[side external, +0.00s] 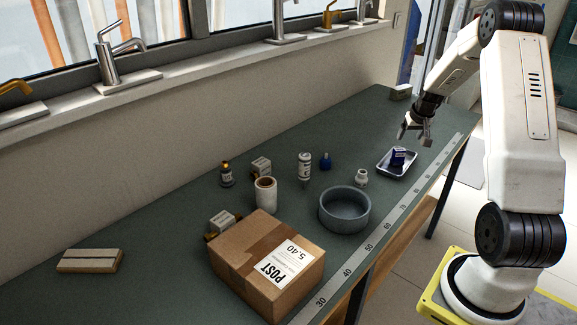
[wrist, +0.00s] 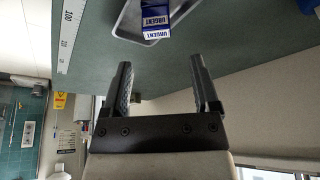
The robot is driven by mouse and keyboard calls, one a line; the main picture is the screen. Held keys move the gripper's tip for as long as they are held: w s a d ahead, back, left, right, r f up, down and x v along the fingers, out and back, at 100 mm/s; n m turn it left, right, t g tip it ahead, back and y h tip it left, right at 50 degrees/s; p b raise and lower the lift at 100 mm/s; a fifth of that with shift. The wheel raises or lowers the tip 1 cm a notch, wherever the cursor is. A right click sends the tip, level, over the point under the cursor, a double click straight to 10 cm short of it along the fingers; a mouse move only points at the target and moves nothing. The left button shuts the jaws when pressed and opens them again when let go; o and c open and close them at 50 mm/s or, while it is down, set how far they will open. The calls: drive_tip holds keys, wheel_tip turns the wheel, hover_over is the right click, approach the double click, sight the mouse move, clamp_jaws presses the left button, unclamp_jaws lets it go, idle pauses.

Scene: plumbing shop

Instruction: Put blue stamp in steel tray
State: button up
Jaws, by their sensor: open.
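The blue stamp (side external: 398,156), with a white "URGENT" label, is inside the shallow steel tray (side external: 385,172) near the right end of the bench. In the wrist view the stamp (wrist: 157,19) shows at the top, with the tray's rim (wrist: 122,27) around it. Whether it stands flat or leans slightly, I cannot tell. My gripper (side external: 414,134) is open and empty, above and apart from the tray and stamp. In the wrist view its two fingers (wrist: 160,65) are spread with nothing between them.
A grey round bowl (side external: 344,210), a small white bottle (side external: 361,178) and a dark blue item (side external: 325,162) stand left of the tray. A cardboard box (side external: 265,262) fills the near bench. A ruler strip (side external: 372,252) runs along the front edge.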

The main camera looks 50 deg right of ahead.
drive_tip(key=w+a+r+n+y, duration=0.1)
drive_tip(key=w+a+n, duration=0.15)
drive_tip(key=a, duration=0.95)
drive_tip(key=w+a+r+n+y, duration=0.1)
drive_tip(key=w+a+n, duration=0.15)
drive_tip(key=a, duration=0.85)
drive_tip(key=s+a+n, duration=0.2)
drive_tip(key=s+a, duration=0.2)
drive_tip(key=a, duration=0.6)
drive_tip(key=s+a+n+y, duration=0.1)
drive_tip(key=s+a, duration=0.4)
drive_tip(key=a, duration=0.6)
drive_tip(key=shift+a+f+n+g, duration=0.15)
drive_tip(key=shift+f+n+g, duration=0.15)
drive_tip(key=shift+n, duration=0.2)
